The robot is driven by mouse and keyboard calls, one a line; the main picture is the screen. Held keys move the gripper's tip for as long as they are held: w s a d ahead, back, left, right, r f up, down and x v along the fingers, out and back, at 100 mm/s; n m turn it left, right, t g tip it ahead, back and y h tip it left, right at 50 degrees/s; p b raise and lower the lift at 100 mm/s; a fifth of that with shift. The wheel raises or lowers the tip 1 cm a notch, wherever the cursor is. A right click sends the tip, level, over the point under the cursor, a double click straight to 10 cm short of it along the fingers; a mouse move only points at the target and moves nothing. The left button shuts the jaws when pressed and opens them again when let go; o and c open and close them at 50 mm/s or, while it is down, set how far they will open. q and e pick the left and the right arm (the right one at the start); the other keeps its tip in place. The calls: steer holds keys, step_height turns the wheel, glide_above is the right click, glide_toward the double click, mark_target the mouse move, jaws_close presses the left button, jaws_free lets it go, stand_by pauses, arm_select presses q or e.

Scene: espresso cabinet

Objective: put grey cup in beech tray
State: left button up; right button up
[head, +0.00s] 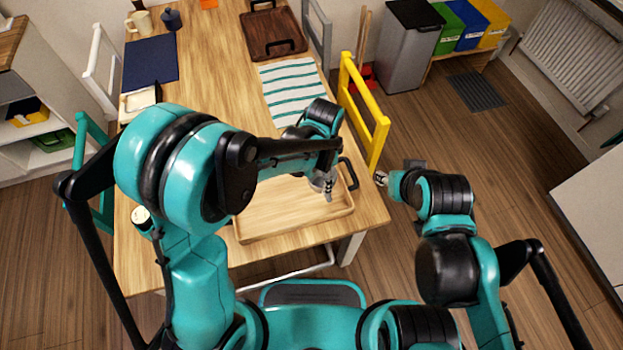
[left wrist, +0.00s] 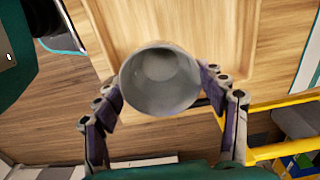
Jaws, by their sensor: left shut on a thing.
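The beech tray (head: 275,222) is a shallow light wooden tray on the near end of the table, with dark handles. My left gripper (head: 328,186) is over its right part. In the left wrist view the grey cup (left wrist: 160,82) sits between the fingers of my left gripper (left wrist: 163,98), which are shut on its sides. The cup's open mouth faces the camera, with the tray floor (left wrist: 225,40) behind it. Whether the cup touches the tray is hidden. My right gripper (head: 381,178) is off the table's right edge, small and unclear.
A striped cloth (head: 290,90), a dark wooden tray (head: 272,32), a navy mat (head: 150,62) and a cream mug (head: 139,22) lie farther back. A yellow chair (head: 362,115) stands at the table's right edge. A jar (head: 142,218) stands at the left edge.

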arm_select(q)
steer(key=w+a+f, duration=0.2)
steer(key=w, duration=0.1)
steer(key=shift+b, duration=0.35)
step_height(320, 180, down, 4)
steer(key=shift+f+b, duration=0.15)
steer(key=shift+b, duration=0.7)
steer(key=o, duration=0.9)
steer(key=shift+f, duration=0.1)
steer(key=shift+c, duration=0.2)
steer(key=o, duration=0.4)
steer(key=shift+o, duration=0.2)
